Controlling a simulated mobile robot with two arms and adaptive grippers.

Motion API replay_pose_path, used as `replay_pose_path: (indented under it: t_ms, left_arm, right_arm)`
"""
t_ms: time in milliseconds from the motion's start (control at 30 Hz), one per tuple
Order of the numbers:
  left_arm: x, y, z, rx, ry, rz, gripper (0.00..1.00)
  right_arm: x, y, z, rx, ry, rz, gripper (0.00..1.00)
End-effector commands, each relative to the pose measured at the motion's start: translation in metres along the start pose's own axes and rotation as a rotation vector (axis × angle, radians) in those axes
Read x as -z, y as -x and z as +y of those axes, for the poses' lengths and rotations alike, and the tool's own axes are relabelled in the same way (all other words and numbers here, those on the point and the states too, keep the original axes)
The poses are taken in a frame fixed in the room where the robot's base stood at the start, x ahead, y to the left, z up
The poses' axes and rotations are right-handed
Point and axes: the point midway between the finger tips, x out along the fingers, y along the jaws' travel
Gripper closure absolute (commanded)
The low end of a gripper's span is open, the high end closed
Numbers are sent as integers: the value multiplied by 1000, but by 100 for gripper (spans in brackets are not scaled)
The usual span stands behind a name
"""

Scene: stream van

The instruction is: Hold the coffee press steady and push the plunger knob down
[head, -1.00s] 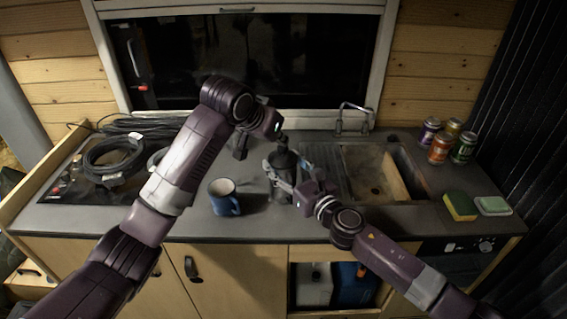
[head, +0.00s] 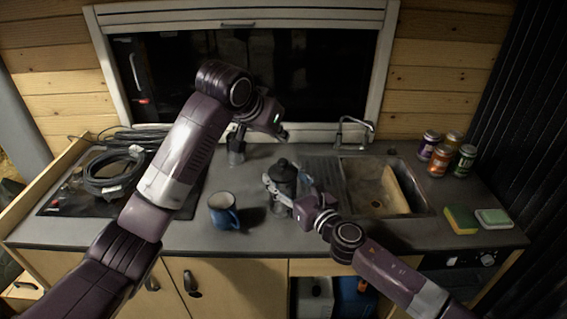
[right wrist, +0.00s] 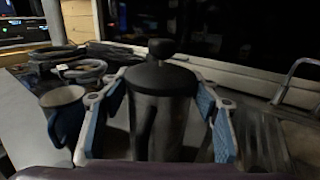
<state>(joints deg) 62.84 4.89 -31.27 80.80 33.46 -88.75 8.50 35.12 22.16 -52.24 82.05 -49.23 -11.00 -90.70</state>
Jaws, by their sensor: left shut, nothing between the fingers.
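The coffee press (head: 284,182) is a dark cylinder with a black lid, upright on the counter left of the sink. Its round black plunger knob (right wrist: 161,47) sits close above the lid in the right wrist view; it also shows in the head view (head: 283,163). My right gripper (head: 284,193) is shut on the press body, with a blue-padded finger on each side (right wrist: 160,110). My left gripper (head: 283,134) is shut and empty, above and behind the knob in the picture and apart from it.
A blue mug (head: 223,211) stands left of the press. The sink (head: 430,212) and tap (head: 354,132) are to the right. Several cans (head: 438,160), a sponge (head: 461,220) and coiled cables (head: 112,172) lie farther out. A dark object (head: 236,150) stands behind.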

Motion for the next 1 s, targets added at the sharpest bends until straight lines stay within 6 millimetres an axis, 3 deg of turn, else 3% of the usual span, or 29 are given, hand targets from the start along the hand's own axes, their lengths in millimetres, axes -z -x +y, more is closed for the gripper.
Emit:
replay_pose_path:
  t_ms: [200, 567, 767, 1000]
  left_arm:
    - [0, 0, 0, 0, 0, 0, 100]
    - [0, 0, 0, 1, 0, 0, 100]
    - [0, 0, 0, 1, 0, 0, 100]
    - [0, 0, 0, 1, 0, 0, 100]
  right_arm:
    - [0, 0, 0, 0, 0, 1, 24]
    - [1, 5, -1, 1, 1, 1, 24]
    - [1, 30, 0, -1, 2, 2, 24]
    - [2, 77, -1, 0, 0, 4, 24]
